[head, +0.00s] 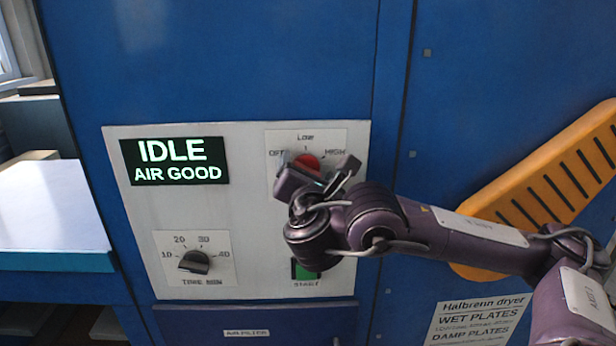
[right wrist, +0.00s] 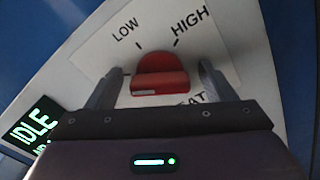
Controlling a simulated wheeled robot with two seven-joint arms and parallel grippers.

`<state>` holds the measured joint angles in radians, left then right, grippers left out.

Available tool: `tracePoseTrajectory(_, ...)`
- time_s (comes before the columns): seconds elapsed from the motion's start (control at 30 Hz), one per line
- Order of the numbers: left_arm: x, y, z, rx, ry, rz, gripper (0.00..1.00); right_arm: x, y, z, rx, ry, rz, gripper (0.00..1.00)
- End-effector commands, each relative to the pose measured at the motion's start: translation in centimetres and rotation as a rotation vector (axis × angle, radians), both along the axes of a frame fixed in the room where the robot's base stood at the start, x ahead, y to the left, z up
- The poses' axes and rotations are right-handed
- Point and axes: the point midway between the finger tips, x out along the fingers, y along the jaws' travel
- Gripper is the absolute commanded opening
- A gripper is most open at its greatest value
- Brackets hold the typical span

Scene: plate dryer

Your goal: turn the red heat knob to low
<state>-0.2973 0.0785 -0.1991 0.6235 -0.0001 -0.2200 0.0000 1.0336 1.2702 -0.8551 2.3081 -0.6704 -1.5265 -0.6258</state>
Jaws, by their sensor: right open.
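The red heat knob (head: 308,162) is on a pale panel, partly hidden by my right gripper (head: 318,172). Printed marks OFF, LOW and HIGH (head: 335,153) stand around it. In the right wrist view the red knob (right wrist: 162,72) sits between the two fingers of my right gripper (right wrist: 162,78). The fingers are open, one on each side, with a visible gap to the knob. A pale strip shows on the knob's lower left edge. I cannot tell for sure which mark the knob points to. My left gripper is in neither view.
A display (head: 174,162) reads IDLE, AIR GOOD. A black time knob (head: 194,262) is at lower left of the panel, and a green START button (head: 306,270) sits below my gripper. A slotted orange handle (head: 545,185) juts out at right. A pale-topped table (head: 50,210) stands at left.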

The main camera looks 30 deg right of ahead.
Motion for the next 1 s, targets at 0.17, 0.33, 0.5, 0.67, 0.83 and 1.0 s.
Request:
tracePoseTrajectory(0.17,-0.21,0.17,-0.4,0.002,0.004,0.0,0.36,0.61,-0.39,-0.02,0.001,-0.001,0.0,0.76)
tracePoseTrajectory(0.33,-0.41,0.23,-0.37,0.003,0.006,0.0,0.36,0.64,-0.4,0.03,0.001,0.0,0.0,0.76)
tracePoseTrajectory(0.5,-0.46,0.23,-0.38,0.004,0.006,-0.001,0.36,0.62,-0.38,0.02,0.001,0.0,0.0,0.61)
tracePoseTrajectory(0.67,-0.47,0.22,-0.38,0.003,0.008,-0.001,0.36,0.62,-0.38,0.02,0.001,0.0,0.0,0.4)
tracePoseTrajectory(0.83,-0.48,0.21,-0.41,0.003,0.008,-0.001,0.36,0.61,-0.38,-0.01,0.003,0.0,0.0,0.32)
tracePoseTrajectory(1.0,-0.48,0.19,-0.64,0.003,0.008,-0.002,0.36,0.6,-0.39,-0.1,0.026,-0.015,0.0,0.32)
